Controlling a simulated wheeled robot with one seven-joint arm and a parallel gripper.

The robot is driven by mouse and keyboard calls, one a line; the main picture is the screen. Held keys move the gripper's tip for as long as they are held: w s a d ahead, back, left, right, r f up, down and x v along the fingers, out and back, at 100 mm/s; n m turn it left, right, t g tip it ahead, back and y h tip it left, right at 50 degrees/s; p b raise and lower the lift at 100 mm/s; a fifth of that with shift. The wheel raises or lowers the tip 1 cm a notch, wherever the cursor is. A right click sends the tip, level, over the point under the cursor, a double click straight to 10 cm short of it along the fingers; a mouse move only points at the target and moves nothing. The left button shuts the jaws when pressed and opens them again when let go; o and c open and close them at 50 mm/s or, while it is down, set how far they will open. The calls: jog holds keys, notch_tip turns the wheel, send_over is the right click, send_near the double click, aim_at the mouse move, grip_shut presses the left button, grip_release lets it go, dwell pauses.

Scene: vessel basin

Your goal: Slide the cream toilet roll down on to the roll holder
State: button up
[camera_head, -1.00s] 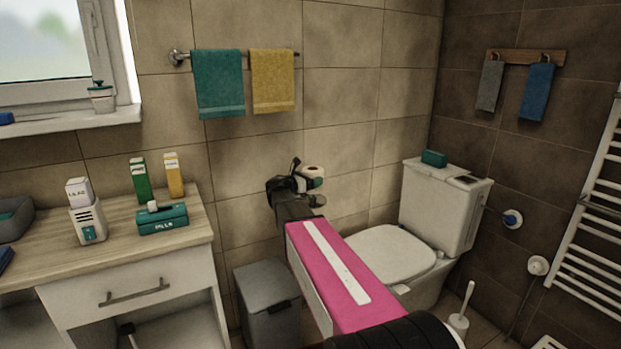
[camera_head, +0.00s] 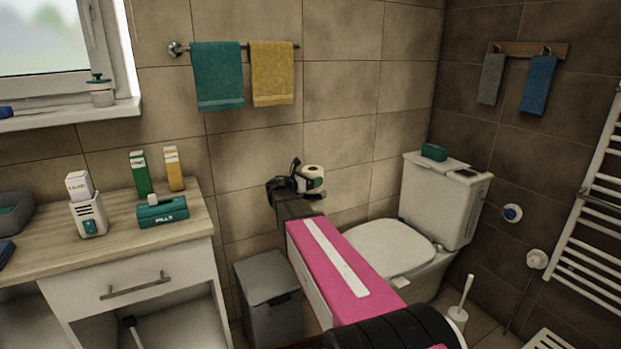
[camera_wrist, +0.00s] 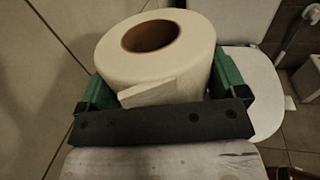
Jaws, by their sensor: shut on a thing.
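The cream toilet roll (camera_wrist: 165,75) is upright between the green fingers of my gripper (camera_wrist: 160,92) in the wrist view, with its cardboard core facing up and a loose flap of paper at the front. In the head view the roll (camera_head: 312,172) sits near the tiled wall, left of the toilet, and my gripper (camera_head: 310,183) is closed around it. The roll holder cannot be made out; a dark flat piece just below the roll may belong to it or to my arm. No post shows inside the core.
The toilet (camera_head: 395,245) stands to the right, its lid shut. A grey bin (camera_head: 268,295) is on the floor below my arm. The counter (camera_head: 110,240) at left holds boxes and a teal pill case. Towels (camera_head: 218,78) hang above on the wall.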

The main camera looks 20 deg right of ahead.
jog(key=shift+f, duration=0.1)
jog(key=o, duration=0.7)
jog(key=shift+c, duration=0.2)
jog(key=shift+a, duration=0.1)
jog(key=v, duration=1)
jog(key=shift+s+a, duration=0.2)
jog(key=shift+a, duration=0.1)
